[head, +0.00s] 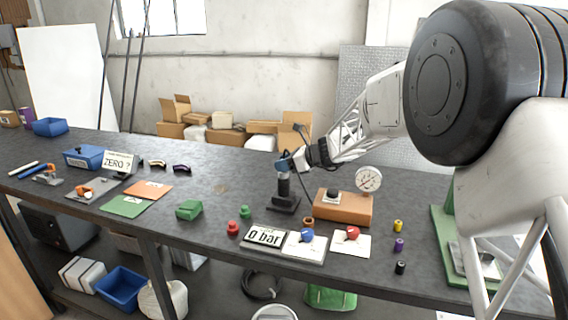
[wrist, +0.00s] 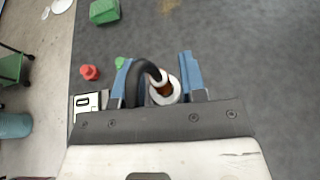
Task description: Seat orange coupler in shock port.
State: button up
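My gripper (head: 287,165) is pitched down at the top of a dark upright cylinder on a flat base (head: 284,196), which I take for the shock. In the wrist view, the two blue fingers (wrist: 157,62) stand well apart. Between them are a curved black hose (wrist: 140,72) and a pale ring with an orange-brown centre (wrist: 166,88), probably the orange coupler. The ring lies close to the right finger. I cannot tell whether the fingers press on it. The port and any contact with it are hidden.
An orange-brown block (head: 342,208) with a round gauge (head: 368,179) stands right of the cylinder. In front lie a "0 bar" card (head: 265,237), cards with a blue knob (head: 307,236) and a red knob (head: 352,233), and a small brown ring (head: 308,222). A green block (head: 189,210) sits left.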

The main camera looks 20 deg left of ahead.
jog(key=shift+r, duration=0.15)
jog(key=v, duration=1.2)
dwell(0.3)
dwell(0.6)
jog(key=shift+r, duration=0.1)
jog(key=s+d+r+n+h, duration=0.2)
jog(key=s+d+n+h, duration=0.25)
jog(key=s+d, duration=0.7)
jog(key=s+d+r+n+h, duration=0.25)
jog(key=s+d+n, duration=0.4)
jog(key=s, duration=0.75)
jog(key=s+d+f+n+h, duration=0.2)
jog(key=s+d, duration=0.3)
jog(key=s, duration=0.3)
jog(key=s+d+f+n+t+h, duration=0.1)
jog(key=s+d+f+n+h, duration=0.1)
jog(key=s+d, duration=0.4)
jog(key=s+d+f+n+h, duration=0.2)
jog(key=s+d, duration=0.4)
jog(key=s, duration=0.4)
jog(key=shift+s+d+f+n+t+h, duration=0.15)
jog(key=shift+f+n+t+h, duration=0.25)
jog(key=shift+f+n, duration=0.3)
